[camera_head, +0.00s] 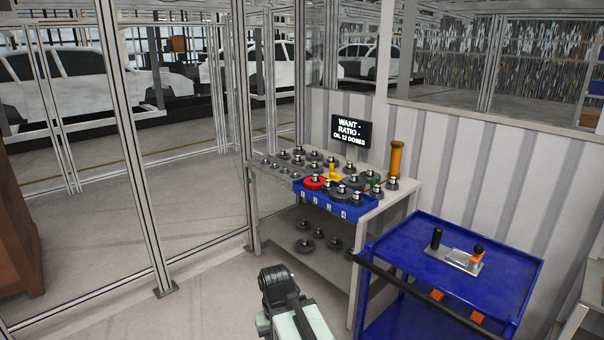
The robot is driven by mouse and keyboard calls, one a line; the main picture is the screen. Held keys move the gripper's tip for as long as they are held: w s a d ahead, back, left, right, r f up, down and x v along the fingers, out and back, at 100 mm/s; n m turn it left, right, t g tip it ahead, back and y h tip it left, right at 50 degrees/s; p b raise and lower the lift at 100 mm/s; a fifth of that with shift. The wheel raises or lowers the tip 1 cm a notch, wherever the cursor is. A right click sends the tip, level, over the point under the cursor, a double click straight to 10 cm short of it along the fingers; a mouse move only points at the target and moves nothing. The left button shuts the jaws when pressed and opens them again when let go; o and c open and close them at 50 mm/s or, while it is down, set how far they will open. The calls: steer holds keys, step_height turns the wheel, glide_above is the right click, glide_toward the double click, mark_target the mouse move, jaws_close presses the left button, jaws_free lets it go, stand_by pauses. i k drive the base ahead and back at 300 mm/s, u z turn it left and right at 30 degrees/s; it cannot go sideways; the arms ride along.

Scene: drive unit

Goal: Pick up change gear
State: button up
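Several dark change gears (298,160) with pale hubs stand on the top of a grey bench (401,204) in the middle of the view. A blue tray (352,212) at the bench's front edge holds more gears, one of them red (314,182). More dark gears (307,244) lie on the bench's lower shelf. My arm shows at the bottom centre, in front of the bench and apart from it. I cannot make out the gripper's fingers or whether they hold anything.
A blue cart (400,240) with a black handle stands right of the bench, with a metal fixture (455,261) on top. A black sign (351,132) and an orange cylinder (396,158) stand at the bench's back. Glazed fencing is at the left. Floor left of my arm is clear.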

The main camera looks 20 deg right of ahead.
mark_target(315, 182)
steer(key=i, duration=1.05)
steer(key=z, duration=0.75)
